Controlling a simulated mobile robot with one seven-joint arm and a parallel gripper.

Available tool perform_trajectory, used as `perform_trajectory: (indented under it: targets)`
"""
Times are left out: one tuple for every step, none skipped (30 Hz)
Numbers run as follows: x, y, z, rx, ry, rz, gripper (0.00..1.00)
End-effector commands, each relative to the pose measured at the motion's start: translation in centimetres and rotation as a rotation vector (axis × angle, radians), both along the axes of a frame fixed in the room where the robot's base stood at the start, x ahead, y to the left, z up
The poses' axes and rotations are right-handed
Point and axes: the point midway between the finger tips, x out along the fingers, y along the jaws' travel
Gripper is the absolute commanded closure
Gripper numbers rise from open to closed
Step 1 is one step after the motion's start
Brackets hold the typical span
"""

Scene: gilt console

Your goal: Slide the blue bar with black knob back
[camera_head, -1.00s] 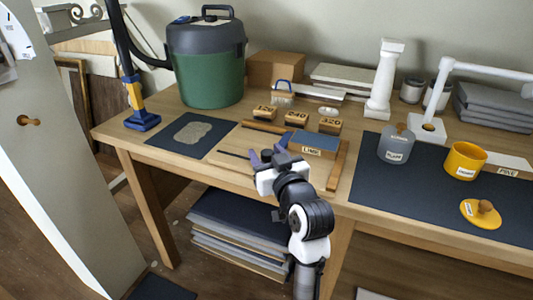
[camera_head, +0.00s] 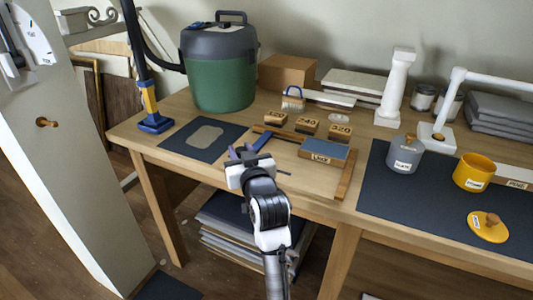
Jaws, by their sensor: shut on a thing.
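The blue bar (camera_head: 262,141) lies on the pale wooden board (camera_head: 290,160) near its left end, slanting away from my gripper. My gripper (camera_head: 245,155) is at the board's front left, shut at the near end of the bar, where the black knob is. The knob is mostly hidden by the fingers. A short dark slot (camera_head: 285,173) shows in the board to the right of my gripper.
A dark mat (camera_head: 205,140) lies left, near the green vacuum (camera_head: 220,70). A grey pot (camera_head: 405,155) and yellow pot (camera_head: 473,172) are right.

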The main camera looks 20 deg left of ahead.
Motion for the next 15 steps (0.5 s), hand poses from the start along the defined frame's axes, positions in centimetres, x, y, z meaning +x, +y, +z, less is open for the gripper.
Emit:
perform_trajectory:
  targets:
    - [0.1,1.3,0.4,-0.001,0.0,0.002,1.0]
    - [0.1,1.9,0.4,-0.001,0.0,0.0,1.0]
    - [0.2,2.6,0.3,-0.001,-0.001,0.0,1.0]
    - [0.2,3.1,0.3,0.0,-0.001,-0.001,1.0]
    - [0.2,3.4,0.3,-0.001,-0.002,-0.001,1.0]
    - [0.2,3.8,0.2,-0.002,-0.003,-0.002,1.0]
    - [0.2,3.9,0.2,-0.001,-0.004,-0.002,1.0]
    - [0.2,4.1,0.2,-0.002,-0.004,-0.003,1.0]
    - [0.2,4.2,0.2,-0.001,-0.005,-0.002,1.0]
    - [0.2,4.2,0.2,0.0,-0.004,-0.002,1.0]
    - [0.2,4.2,0.1,0.001,-0.005,-0.002,1.0]
    - [0.2,4.2,0.2,0.001,-0.005,-0.002,1.0]
    - [0.2,4.2,0.2,0.001,-0.006,-0.001,1.0]
    - [0.2,4.2,0.2,0.001,-0.006,-0.001,1.0]
    - [0.2,4.2,0.2,0.001,-0.006,-0.001,1.0]
